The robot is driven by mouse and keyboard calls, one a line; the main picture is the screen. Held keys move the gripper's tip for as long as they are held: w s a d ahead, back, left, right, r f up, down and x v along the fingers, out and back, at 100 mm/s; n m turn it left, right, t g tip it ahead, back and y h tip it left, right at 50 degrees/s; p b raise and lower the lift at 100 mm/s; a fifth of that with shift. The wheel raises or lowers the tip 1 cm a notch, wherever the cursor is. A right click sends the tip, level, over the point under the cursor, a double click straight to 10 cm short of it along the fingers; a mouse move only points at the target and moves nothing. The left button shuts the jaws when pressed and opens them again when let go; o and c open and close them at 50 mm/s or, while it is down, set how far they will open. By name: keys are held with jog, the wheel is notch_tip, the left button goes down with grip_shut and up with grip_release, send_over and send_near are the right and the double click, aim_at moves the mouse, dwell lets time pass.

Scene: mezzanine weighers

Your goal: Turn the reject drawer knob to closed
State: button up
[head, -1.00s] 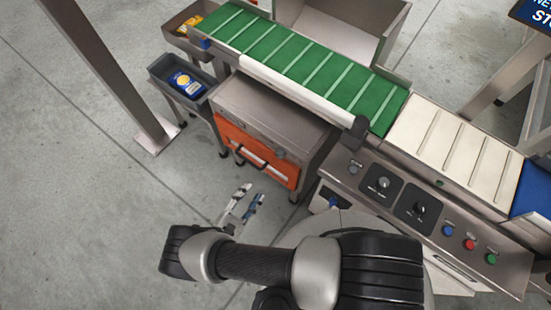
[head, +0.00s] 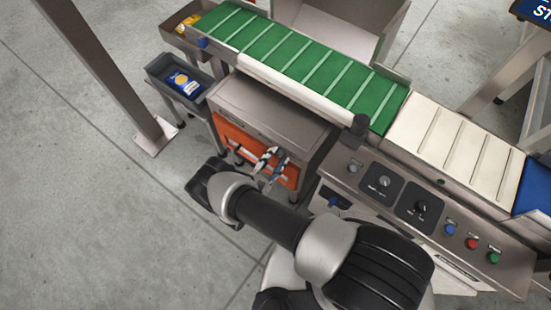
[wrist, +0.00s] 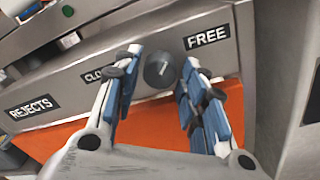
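The reject drawer knob (wrist: 160,70) is a dark round knob on the grey strip above the orange drawer front (wrist: 60,138). A small white mark shows on its face, apparently tilted up and right, toward the FREE label (wrist: 207,37). A partly hidden label beginning "CLO" (wrist: 92,75) is left of the knob. My gripper (wrist: 163,82) is open, its blue-padded fingers apart on either side of the knob in the picture. I cannot tell whether they touch it. In the head view, my gripper (head: 268,161) is at the drawer front (head: 231,139) and hides the knob.
A control panel (head: 335,171) with knobs and coloured buttons is right of the drawer cabinet. A green conveyor (head: 300,62) runs above it. A dark bin (head: 160,71) with a blue packet and a steel post (head: 105,75) stand left. Open floor lies at lower left.

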jog(key=shift+c, duration=0.3)
jog(key=c, duration=0.7)
jog(key=shift+c, duration=0.2)
jog(key=shift+n, duration=0.4)
jog(key=n, duration=0.3)
jog(key=shift+n, duration=0.4)
jog(key=n, duration=0.4)
jog(key=shift+g, duration=0.3)
jog(key=n, duration=0.4)
jog(key=shift+n, duration=0.4)
jog(key=n, duration=0.3)
jog(key=shift+r+n, duration=0.1)
jog(key=shift+n, duration=0.3)
